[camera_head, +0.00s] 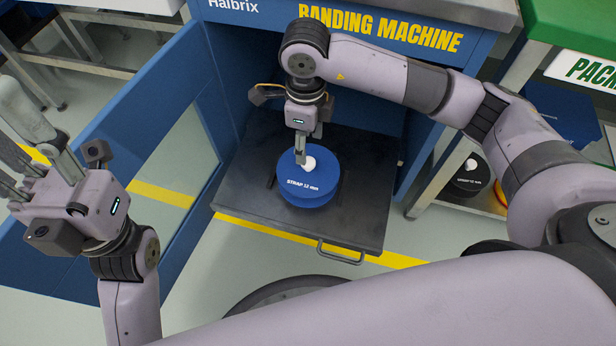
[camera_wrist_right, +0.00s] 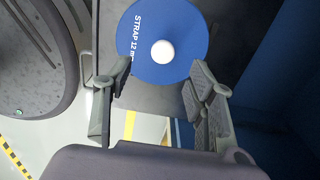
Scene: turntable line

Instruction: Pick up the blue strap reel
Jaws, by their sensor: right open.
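The blue strap reel (camera_head: 310,192), a flat disc marked "STRAP 12 mm" with a white knob (camera_head: 307,163) in its centre, lies on the dark pull-out shelf (camera_head: 345,225) of the banding machine. My right gripper (camera_head: 305,148) points down above the reel, near the knob. In the right wrist view the reel (camera_wrist_right: 150,25) and its knob (camera_wrist_right: 162,51) lie beyond the gap between the open fingers (camera_wrist_right: 161,76), with nothing held. My left gripper (camera_head: 25,150) is at the far left, its fingers apart and empty, away from the reel.
The blue banding machine (camera_head: 470,52) stands behind the shelf, with a blue open door panel (camera_head: 105,115) at left. A handle (camera_head: 340,255) sticks out from the shelf's front. A packing station (camera_head: 580,70) at right has a dark reel (camera_head: 467,178) on its lower shelf. The shelf around the reel is clear.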

